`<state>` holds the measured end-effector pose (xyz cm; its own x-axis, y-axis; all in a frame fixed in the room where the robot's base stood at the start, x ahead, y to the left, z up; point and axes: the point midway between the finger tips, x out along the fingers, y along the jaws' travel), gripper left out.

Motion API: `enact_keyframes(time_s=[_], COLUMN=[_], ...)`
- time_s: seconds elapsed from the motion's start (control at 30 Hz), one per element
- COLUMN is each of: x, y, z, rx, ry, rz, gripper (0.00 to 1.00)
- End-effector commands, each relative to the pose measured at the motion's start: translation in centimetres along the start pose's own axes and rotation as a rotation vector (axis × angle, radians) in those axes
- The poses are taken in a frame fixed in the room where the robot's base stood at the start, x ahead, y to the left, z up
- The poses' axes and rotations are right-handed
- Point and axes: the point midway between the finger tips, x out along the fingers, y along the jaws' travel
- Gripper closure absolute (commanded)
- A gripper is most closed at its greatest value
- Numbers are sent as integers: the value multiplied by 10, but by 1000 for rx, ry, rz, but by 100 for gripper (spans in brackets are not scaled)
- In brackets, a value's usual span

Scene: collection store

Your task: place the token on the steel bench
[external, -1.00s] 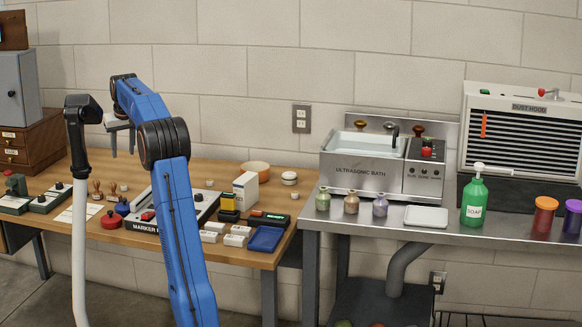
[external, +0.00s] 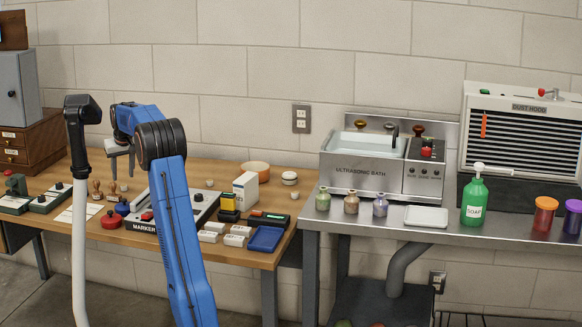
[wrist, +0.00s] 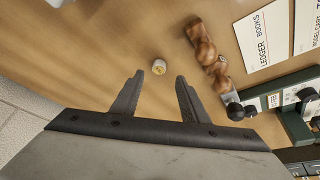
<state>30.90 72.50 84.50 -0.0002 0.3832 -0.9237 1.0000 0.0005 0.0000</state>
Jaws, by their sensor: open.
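The token (wrist: 159,66) is a small pale disc with a yellowish top, lying on the wooden table. It shows in the wrist view just beyond and between my fingertips. In the external view a small pale piece (external: 124,188) below my gripper appears to be it. My gripper (external: 122,170) is open and empty, pointing down above the table; its two dark fingers also show in the wrist view (wrist: 160,77). The steel bench (external: 455,237) stands at the right in the external view, apart from my gripper.
Wooden-handled stamps (wrist: 205,45) lie close beside the token. A red knob (external: 111,220) and a marker tray (external: 187,219) are nearby. The bench holds an ultrasonic bath (external: 365,172), small bottles, a white tray (external: 426,217) and a soap bottle (external: 474,205). Bare steel shows along its front.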

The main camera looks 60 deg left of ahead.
Motion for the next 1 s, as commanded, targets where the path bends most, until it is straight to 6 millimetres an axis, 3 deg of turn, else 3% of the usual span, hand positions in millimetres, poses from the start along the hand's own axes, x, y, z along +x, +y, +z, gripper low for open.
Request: enact_keyframes(time_s=[0.43, 0.7, 0.87, 1.0], x=[48, 52, 51, 51], y=[2, 2, 2, 2], z=[1, 1, 1, 1], rx=[0, 0, 0, 0], ry=[-2, -1, -1, 0], rz=[0, 0, 0, 0], gripper=[59, 59, 98, 100])
